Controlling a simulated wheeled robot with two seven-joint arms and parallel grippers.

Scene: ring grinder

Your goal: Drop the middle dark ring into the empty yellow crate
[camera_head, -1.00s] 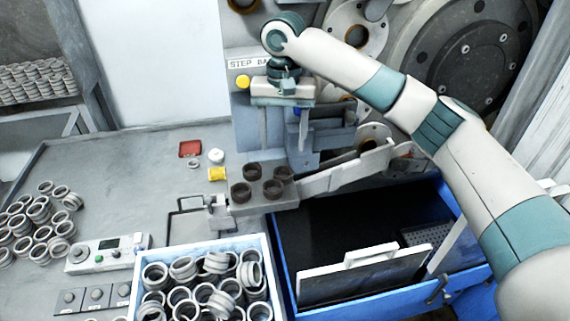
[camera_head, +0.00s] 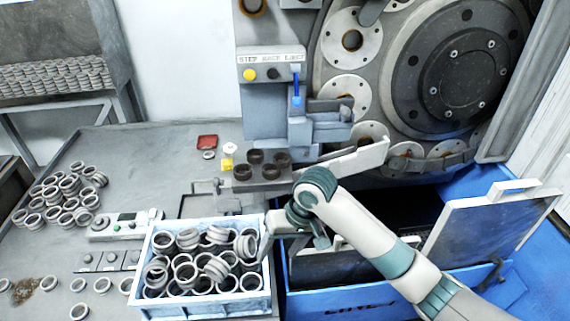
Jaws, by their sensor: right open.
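Several dark rings (camera_head: 268,172) stand on a grey block in front of the machine, in two rows; I cannot tell which one is the middle one. No yellow crate shows in the head view. My right gripper (camera_head: 293,238) points down in front of the dark rings, between the crate of rings and the blue bin. It is open, and I see nothing between its fingers. My left gripper is not in view.
A pale blue crate (camera_head: 205,309) full of grey rings stands left of my right gripper. A blue bin (camera_head: 350,305) with panels lies below my right arm. Loose grey rings (camera_head: 62,200) lie at left. A grinding machine (camera_head: 455,75) fills the back right.

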